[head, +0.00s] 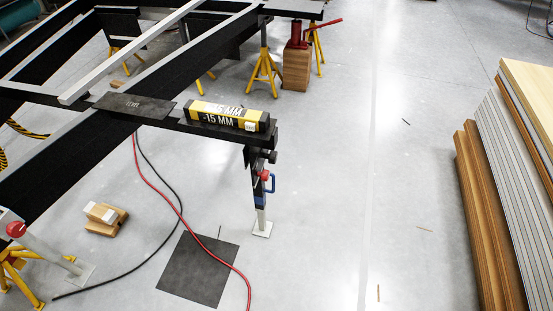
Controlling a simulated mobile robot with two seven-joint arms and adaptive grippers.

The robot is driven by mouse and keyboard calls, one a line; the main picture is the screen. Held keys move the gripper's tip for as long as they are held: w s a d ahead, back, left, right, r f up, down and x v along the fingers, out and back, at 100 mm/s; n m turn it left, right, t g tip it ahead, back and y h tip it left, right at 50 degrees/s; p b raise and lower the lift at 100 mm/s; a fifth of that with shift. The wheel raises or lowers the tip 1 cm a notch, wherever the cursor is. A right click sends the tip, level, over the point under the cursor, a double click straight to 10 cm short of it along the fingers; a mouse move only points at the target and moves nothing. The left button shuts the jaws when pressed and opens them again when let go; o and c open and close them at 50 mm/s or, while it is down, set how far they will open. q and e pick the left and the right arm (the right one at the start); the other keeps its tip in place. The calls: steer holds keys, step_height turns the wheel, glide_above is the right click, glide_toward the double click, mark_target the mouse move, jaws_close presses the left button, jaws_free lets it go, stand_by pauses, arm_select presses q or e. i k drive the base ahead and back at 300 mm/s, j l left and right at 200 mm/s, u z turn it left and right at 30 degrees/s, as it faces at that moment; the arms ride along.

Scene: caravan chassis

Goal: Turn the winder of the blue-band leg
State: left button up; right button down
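The blue-band leg (261,205) hangs below the corner of the black chassis frame, near the middle of the head view. It stands close to upright, and its pale square foot (262,229) appears to be on the floor. A blue looped handle (270,183), probably the winder, sticks out on its right side near a red knob (264,174). A yellow and black gauge (228,116) reading -15 MM lies on the frame above. Neither of my grippers is in view.
Yellow stands (264,70) and a red jack on a wooden block (297,68) are at the back. A red hose (180,214) and black cable cross the floor by a dark mat (198,270). Stacked boards (510,170) line the right. Floor right of the leg is mostly clear.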

mark_target(272, 157)
steer(key=i+l+u, duration=0.35)
steer(key=l+u, duration=0.2)
steer(key=i+l+u, duration=0.1)
steer(key=l+u, duration=0.15)
steer(key=i+l+u, duration=0.1)
steer(key=l+u, duration=0.15)
steer(key=l, duration=0.2)
steer(key=l+u, duration=0.3)
steer(key=i+l, duration=0.05)
